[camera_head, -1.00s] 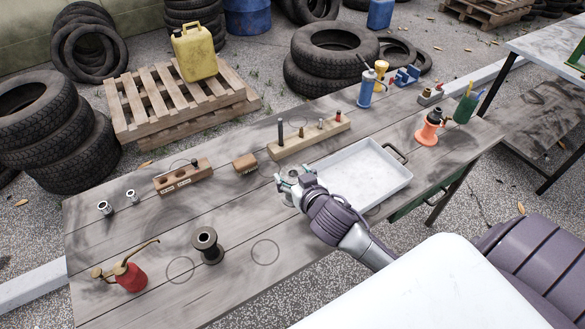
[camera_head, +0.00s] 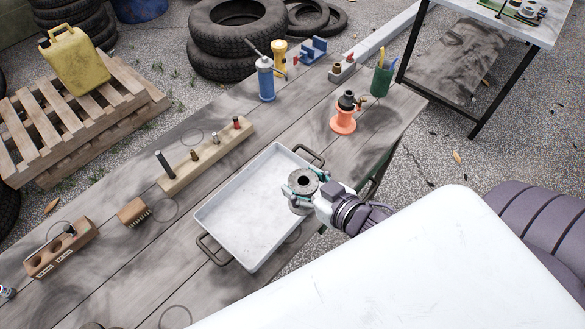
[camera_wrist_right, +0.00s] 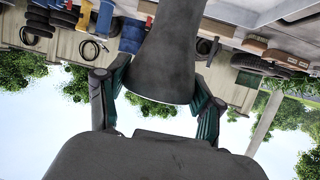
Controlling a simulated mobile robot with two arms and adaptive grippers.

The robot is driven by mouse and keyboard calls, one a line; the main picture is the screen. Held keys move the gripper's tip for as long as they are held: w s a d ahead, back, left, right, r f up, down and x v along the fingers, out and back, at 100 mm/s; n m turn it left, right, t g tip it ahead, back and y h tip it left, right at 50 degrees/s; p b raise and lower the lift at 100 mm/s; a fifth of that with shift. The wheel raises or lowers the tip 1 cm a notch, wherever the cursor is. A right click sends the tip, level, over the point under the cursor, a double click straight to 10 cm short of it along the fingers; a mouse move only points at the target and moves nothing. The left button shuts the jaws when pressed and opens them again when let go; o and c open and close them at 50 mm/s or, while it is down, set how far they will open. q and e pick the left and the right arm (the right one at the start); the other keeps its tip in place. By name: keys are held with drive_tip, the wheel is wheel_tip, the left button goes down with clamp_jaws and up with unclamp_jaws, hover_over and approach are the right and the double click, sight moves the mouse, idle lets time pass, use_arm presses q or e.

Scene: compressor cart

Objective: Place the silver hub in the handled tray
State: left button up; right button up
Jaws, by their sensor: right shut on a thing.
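The handled tray (camera_head: 240,212) is a shallow white rectangular tray with dark handles at its two ends. It lies empty on the wooden table. My right gripper (camera_head: 302,184) is shut on the silver hub (camera_head: 301,178), a grey round piece with a hole in its top. It holds the hub over the tray's right edge; the exact height is hard to tell. In the right wrist view the hub (camera_wrist_right: 165,55) flares between the two fingers (camera_wrist_right: 155,100). My left gripper is not in view.
A wooden block with pegs (camera_head: 207,157) stands behind the tray. An orange jack-like piece (camera_head: 343,122), a blue canister (camera_head: 266,80) and a green cup (camera_head: 382,80) stand toward the table's far right. A second table (camera_head: 500,20) is beyond.

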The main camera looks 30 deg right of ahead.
drive_tip(key=shift+d+r, duration=0.1)
drive_tip(key=shift+d, duration=0.05)
drive_tip(key=shift+w+a+f+p, duration=0.15)
drive_tip(key=shift+w+a+f, duration=0.1)
drive_tip(key=shift+w+a, duration=0.15)
drive_tip(key=shift+w+a+f+p, duration=0.15)
drive_tip(key=shift+w+a+f, duration=0.1)
drive_tip(key=shift+w, duration=0.25)
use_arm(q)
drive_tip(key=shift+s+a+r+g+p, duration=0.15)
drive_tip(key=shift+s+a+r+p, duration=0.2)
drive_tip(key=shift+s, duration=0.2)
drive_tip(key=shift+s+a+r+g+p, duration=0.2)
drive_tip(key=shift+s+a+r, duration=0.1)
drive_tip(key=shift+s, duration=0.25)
use_arm(e)
drive_tip(key=w+a+f, duration=0.1)
drive_tip(key=w+f, duration=0.1)
drive_tip(key=f, duration=0.1)
drive_tip(key=w+a+f, duration=0.2)
drive_tip(key=w+f, duration=0.1)
drive_tip(key=w+a+f, duration=0.2)
drive_tip(key=f, duration=0.1)
drive_tip(key=shift+w+f, duration=0.3)
drive_tip(key=shift+f, duration=0.05)
drive_tip(key=shift+f, duration=0.15)
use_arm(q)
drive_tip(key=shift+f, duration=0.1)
use_arm(e)
drive_tip(key=o, duration=1.5)
